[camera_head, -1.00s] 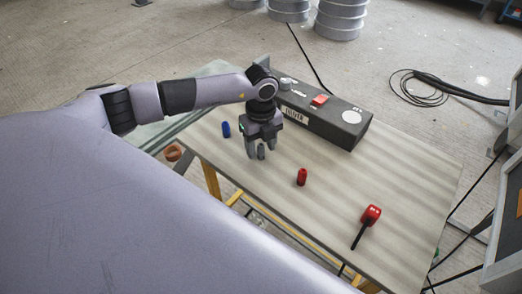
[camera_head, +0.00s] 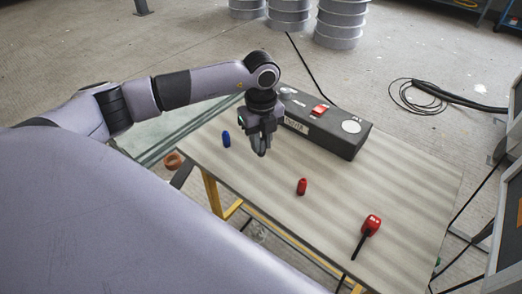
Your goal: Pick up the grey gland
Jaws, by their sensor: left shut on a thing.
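My left gripper (camera_head: 262,148) is above the table, left of the long dark box. Its fingers are shut on the small grey gland (camera_head: 261,152), which is mostly hidden between the fingertips. A blue gland (camera_head: 226,139) stands on the table to the left of the gripper, and a red gland (camera_head: 301,186) stands to the lower right; neither touches it. My right gripper is not in view.
The table (camera_head: 385,190) has much free room on its right. The dark box (camera_head: 325,130) with a red switch lies along its back edge. A red-headed tool with a black handle (camera_head: 371,225) lies near the front right. An orange ring (camera_head: 173,160) is beyond the left edge.

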